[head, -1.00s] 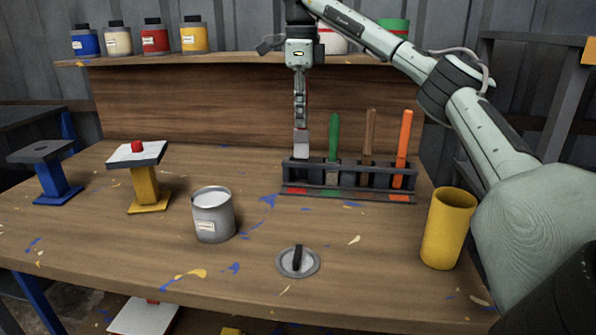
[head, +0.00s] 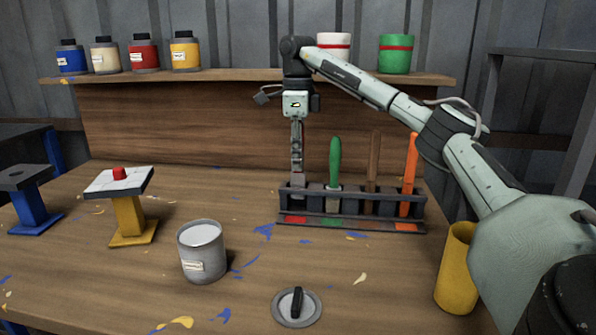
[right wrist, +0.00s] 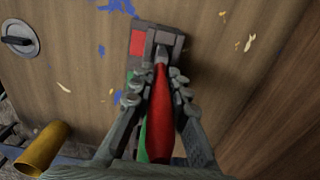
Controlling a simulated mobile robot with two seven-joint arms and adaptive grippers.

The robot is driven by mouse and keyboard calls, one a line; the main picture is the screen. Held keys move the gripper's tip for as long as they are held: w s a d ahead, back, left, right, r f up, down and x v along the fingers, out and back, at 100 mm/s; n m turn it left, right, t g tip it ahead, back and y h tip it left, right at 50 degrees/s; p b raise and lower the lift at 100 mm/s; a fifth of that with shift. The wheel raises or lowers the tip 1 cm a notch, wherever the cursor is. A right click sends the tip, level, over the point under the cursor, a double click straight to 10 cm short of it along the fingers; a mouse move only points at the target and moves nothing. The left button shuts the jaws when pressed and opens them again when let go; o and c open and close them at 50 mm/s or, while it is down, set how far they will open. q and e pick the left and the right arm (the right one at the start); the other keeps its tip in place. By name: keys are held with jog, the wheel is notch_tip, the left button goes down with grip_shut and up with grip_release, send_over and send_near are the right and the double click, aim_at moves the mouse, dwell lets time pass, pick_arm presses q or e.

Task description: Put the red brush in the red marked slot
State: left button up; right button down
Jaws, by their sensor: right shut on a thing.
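The red brush (right wrist: 160,115) is in my right gripper (right wrist: 157,94), its red handle between the two fingers in the right wrist view. In the head view my right gripper (head: 297,172) points straight down just above the left end of the dark rack (head: 350,216). The brush's metal end appears to be inside the leftmost slot, behind the red mark (head: 294,219); its tip is hidden. The red mark also shows in the right wrist view (right wrist: 138,43). My left gripper is not in view.
The rack also holds a green brush (head: 335,160), a brown-handled one (head: 374,160) and an orange one (head: 410,170). A grey can (head: 202,255), a round lid (head: 297,307) and a yellow cup (head: 456,275) stand nearer. A shelf (head: 240,76) with paint jars runs behind.

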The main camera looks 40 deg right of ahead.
notch_tip(320, 180, down, 3)
jog(key=shift+r, duration=0.2)
jog(key=shift+f, duration=0.3)
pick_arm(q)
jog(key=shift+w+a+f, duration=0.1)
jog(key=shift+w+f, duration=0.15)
pick_arm(e)
jog(key=c, duration=1.5)
grip_release()
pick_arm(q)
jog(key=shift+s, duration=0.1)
